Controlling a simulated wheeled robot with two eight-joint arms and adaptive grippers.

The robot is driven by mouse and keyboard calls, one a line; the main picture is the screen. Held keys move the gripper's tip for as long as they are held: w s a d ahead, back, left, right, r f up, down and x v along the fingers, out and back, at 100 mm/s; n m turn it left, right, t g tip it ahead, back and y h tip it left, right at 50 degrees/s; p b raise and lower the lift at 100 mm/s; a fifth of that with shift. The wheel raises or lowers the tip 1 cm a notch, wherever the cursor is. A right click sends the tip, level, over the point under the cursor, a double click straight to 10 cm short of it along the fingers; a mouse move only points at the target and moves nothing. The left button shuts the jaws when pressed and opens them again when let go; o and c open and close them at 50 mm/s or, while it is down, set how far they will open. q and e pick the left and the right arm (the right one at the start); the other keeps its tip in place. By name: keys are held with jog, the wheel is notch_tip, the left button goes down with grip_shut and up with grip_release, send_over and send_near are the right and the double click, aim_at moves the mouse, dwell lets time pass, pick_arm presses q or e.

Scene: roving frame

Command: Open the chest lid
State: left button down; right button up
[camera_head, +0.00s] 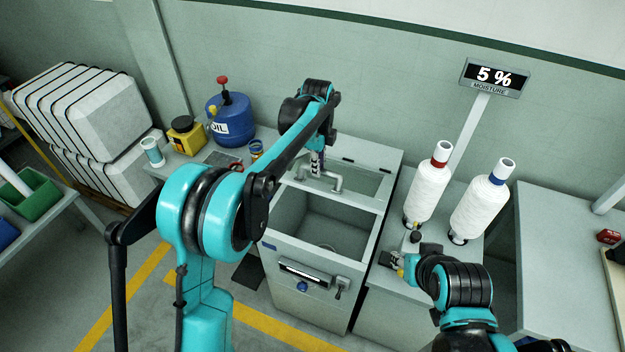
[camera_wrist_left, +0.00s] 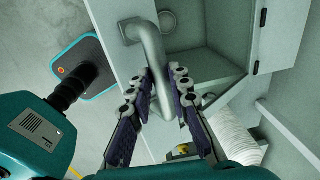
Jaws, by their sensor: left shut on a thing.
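The grey chest (camera_head: 302,312) stands in the middle of the head view. Its front opening shows an empty-looking interior, and its lid (camera_head: 372,183) sits raised toward the back, where dark hinges show. How far the lid is raised is hard to tell. My left gripper (camera_head: 317,168) reaches over from the left and is shut on the lid's bent metal handle (camera_head: 336,184). In the left wrist view, the handle (camera_wrist_left: 152,52) runs between the fingers of the left gripper (camera_wrist_left: 164,84). My right gripper (camera_head: 394,259) is low beside the chest's right side; its finger gap is unclear.
Two white yarn cones (camera_head: 428,187) stand on the right cabinet, close to my right arm. A blue oil can (camera_head: 231,120) and a yellow box (camera_head: 187,136) stand behind on the left. A moisture sign (camera_head: 494,77) rises at the back. Floor is free at the front left.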

pick_arm(q)
jog(key=shift+w+d+r+p, duration=0.25)
jog(key=shift+w+r+p, duration=0.05)
jog(key=shift+w+r, duration=0.35)
jog(key=shift+w+d+r+p, duration=0.2)
jog(key=shift+w+r+p, duration=0.05)
jog(key=shift+w+r, duration=0.3)
jog(key=shift+f, duration=0.1)
jog(key=c, duration=1.5)
grip_release()
jog(key=shift+w, duration=0.1)
jog(key=shift+c, duration=0.2)
jog(key=shift+o, duration=0.6)
jog(key=shift+w+d+f, duration=0.2)
jog(key=shift+w+f, duration=0.1)
jog(key=shift+w, duration=0.2)
notch_tip(320, 180, up, 12)
jog(key=s, duration=0.1)
jog(key=shift+s+a+r, duration=0.25)
jog(key=shift+s+a, duration=0.05)
